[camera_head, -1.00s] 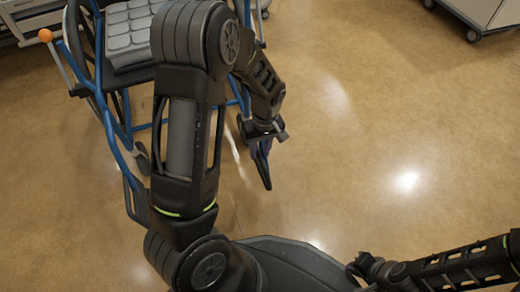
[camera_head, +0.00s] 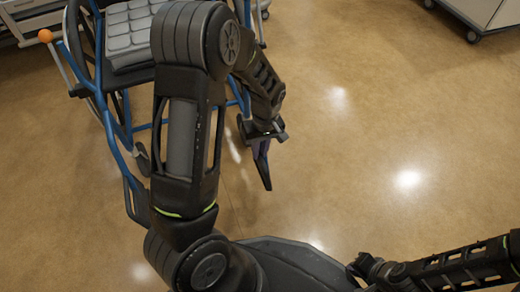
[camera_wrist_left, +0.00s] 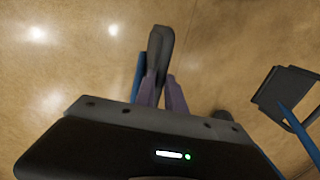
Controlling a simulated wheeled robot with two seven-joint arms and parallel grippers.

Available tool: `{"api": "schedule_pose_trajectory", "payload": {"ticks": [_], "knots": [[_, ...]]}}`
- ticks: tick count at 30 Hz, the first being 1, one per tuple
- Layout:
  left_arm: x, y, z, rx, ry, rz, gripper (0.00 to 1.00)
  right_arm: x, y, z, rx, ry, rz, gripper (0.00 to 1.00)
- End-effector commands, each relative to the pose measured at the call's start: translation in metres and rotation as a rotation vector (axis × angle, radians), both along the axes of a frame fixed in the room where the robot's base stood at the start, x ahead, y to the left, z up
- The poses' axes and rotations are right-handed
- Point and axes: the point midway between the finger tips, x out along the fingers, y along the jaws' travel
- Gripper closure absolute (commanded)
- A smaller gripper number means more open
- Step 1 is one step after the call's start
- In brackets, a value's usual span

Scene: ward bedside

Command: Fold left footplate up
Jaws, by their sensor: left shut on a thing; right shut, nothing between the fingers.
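The wheelchair (camera_head: 118,130) has a blue frame and stands at the upper left of the head view, partly hidden by my left arm. My left gripper (camera_head: 262,138) is at its front, shut on the left footplate (camera_head: 264,172), a dark, narrow-looking plate seen nearly edge-on and steeply tilted. In the left wrist view my left gripper's fingers (camera_wrist_left: 161,92) close on this footplate (camera_wrist_left: 160,45), with a bit of blue beside it. The other footplate (camera_wrist_left: 285,90) shows at the right of that view, apart from the gripper. My right gripper (camera_head: 362,269) is shut and empty at the lower right.
The grey seat cushion (camera_head: 128,28) lies behind my left arm. A white cabinet on castors (camera_head: 478,12) stands at the top right. The brown floor (camera_head: 350,130) is clear in the middle and right.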

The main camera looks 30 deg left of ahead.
Motion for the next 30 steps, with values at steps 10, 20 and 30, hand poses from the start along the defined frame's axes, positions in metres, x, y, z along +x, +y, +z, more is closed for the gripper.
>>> {"api": "schedule_pose_trajectory", "payload": {"ticks": [10, 20, 30], "knots": [[0.0, 0.0, 0.0, 0.0, 0.0, 0.0, 1.0, 0.0, 0.0, 0.0, 0.0, 0.0, 0.0, 1.0], [0.004, -0.002, 0.002, 0.012, 0.019, -0.002, 1.0, -0.001, 0.0, 0.006, -0.001, 0.0, 0.0, 1.0], [0.03, -0.022, 0.0, 0.065, 0.09, -0.001, 1.0, -0.004, 0.001, 0.023, -0.004, 0.003, 0.004, 1.0]]}}
